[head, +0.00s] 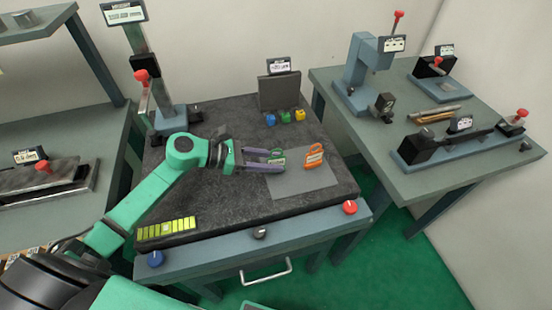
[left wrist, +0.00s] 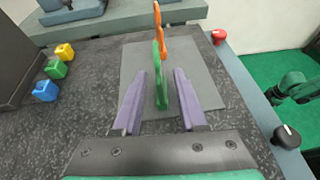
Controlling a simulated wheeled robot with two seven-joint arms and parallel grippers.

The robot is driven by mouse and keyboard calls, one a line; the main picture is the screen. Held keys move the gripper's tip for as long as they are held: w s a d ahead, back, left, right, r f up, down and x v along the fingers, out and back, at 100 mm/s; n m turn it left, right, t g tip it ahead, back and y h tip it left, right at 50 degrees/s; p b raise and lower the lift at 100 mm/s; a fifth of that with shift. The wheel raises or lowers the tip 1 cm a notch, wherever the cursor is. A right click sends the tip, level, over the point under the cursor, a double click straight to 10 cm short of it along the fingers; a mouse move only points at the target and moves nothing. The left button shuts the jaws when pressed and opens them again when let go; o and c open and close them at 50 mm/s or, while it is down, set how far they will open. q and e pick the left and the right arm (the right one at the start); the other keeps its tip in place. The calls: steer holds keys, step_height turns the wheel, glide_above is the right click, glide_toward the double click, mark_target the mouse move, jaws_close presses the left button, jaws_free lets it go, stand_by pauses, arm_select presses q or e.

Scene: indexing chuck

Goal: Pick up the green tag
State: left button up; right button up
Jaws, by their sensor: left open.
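The green tag (left wrist: 160,75) stands upright between the two purple fingers of my left gripper (left wrist: 159,74) in the left wrist view. A gap shows on either side of it there, so the fingers are apart and not closed on it. In the head view, my left gripper (head: 282,161) reaches in from the left, and the green tag (head: 276,154) is at its fingertips, partly hidden. An orange tag (head: 314,155) stands just beyond it, and it also shows in the left wrist view (left wrist: 160,22). Part of my right arm shows small at the right of the left wrist view; its fingers cannot be made out.
Both tags are over a grey mat (head: 300,187) on the dark bench top. Blue, green and yellow blocks (head: 285,117) are behind, before a grey upright plate (head: 278,93). A yellow-green strip (head: 167,228) lies at the front left. A press (head: 160,100) stands at the back left.

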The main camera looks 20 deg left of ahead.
arm_select(q)
steer(key=shift+x, duration=0.95)
steer(key=shift+a, duration=0.1)
jaws_close()
steer(key=shift+r, duration=0.15)
